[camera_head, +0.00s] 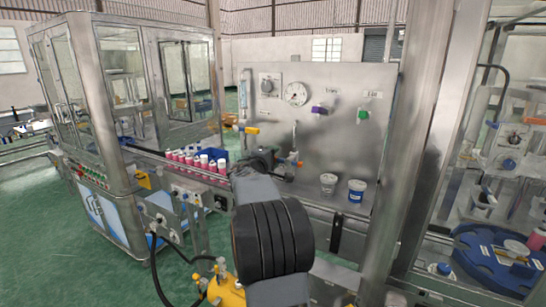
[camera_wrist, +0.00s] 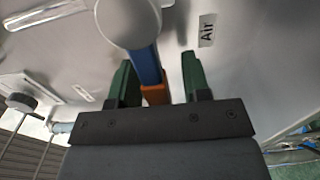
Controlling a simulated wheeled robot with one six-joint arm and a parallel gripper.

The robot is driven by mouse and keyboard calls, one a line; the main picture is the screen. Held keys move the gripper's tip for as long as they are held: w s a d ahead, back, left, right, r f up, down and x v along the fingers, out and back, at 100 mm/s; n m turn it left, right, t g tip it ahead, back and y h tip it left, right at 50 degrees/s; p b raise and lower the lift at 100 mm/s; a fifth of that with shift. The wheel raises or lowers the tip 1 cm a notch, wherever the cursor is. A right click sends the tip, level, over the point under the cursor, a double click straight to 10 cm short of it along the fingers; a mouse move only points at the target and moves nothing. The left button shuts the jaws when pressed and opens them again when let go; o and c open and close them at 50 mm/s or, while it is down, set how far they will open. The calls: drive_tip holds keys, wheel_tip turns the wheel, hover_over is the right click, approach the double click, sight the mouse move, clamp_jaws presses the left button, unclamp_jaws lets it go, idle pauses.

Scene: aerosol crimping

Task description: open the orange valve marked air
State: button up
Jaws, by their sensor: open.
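In the wrist view, the "Air" label (camera_wrist: 207,30) is on the grey panel, to the right of a valve with a blue section (camera_wrist: 148,62) and an orange part (camera_wrist: 155,95). A pale round end (camera_wrist: 128,22) covers its upper part. My gripper (camera_wrist: 157,62) is open, with one green finger on each side of the blue and orange part; I cannot tell whether either touches it. In the head view, my gripper (camera_head: 281,161) is at the lower panel, beside a small orange part (camera_head: 299,164). My arm hides much of this area.
The steel panel (camera_head: 335,95) also carries a gauge (camera_head: 296,94), a purple knob (camera_head: 319,109), a green knob (camera_head: 363,115) and a yellow-orange handle (camera_head: 251,130).

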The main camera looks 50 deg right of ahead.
drive_tip(key=shift+c, duration=0.4)
clamp_jaws()
